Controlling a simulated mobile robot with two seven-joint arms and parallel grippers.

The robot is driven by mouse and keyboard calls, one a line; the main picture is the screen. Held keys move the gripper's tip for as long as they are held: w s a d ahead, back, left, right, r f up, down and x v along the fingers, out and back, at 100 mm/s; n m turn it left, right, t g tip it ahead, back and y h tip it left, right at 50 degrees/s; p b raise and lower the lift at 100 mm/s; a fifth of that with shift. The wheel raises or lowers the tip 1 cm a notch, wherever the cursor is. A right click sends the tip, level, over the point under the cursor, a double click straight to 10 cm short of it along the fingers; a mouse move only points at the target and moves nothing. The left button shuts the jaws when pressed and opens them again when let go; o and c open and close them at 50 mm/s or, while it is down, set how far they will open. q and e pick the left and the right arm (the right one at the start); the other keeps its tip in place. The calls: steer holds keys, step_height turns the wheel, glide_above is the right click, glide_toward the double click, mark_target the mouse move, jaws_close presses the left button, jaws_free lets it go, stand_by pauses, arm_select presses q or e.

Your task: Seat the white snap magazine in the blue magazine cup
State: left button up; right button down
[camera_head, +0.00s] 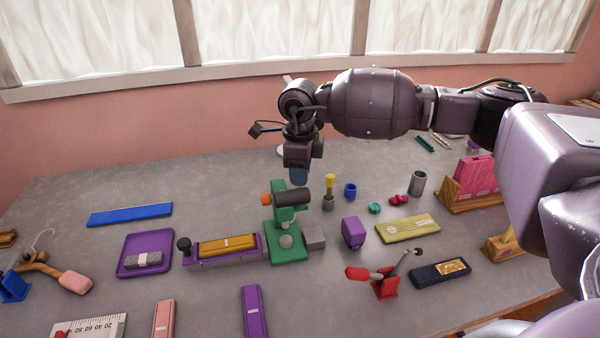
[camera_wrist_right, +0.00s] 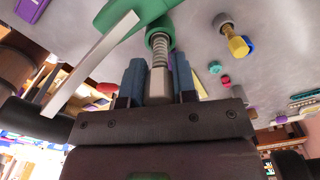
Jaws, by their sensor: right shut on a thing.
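My right gripper (camera_head: 299,176) hangs above the green press in the head view, its bluish fingertips close over the dark cylinder on top. In the right wrist view my right gripper (camera_wrist_right: 160,68) is shut on a pale grey-white piece (camera_wrist_right: 159,86), which looks like the white snap magazine. It is partly hidden between the fingers, and a spring and green ring of the press show just beyond it. The blue magazine cup (camera_head: 350,190) stands on the table to the right of the gripper, apart from it. My left gripper is not in view.
The green press (camera_head: 289,246) stands below the gripper. A grey cylinder with a yellow top (camera_head: 329,193) stands between it and the cup. A purple block (camera_head: 353,232), a teal ring (camera_head: 374,208) and a grey cup (camera_head: 418,182) surround the blue cup.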

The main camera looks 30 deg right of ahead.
steer(key=shift+r+p, duration=0.35)
steer(key=shift+r, duration=0.5)
steer(key=shift+r, duration=0.25)
steer(key=shift+r, duration=0.15)
steer(key=shift+r+p, duration=0.8)
steer(key=shift+r, duration=0.55)
steer(key=c, duration=1.5)
jaws_free()
steer(key=shift+c, duration=0.2)
steer(key=c, duration=0.3)
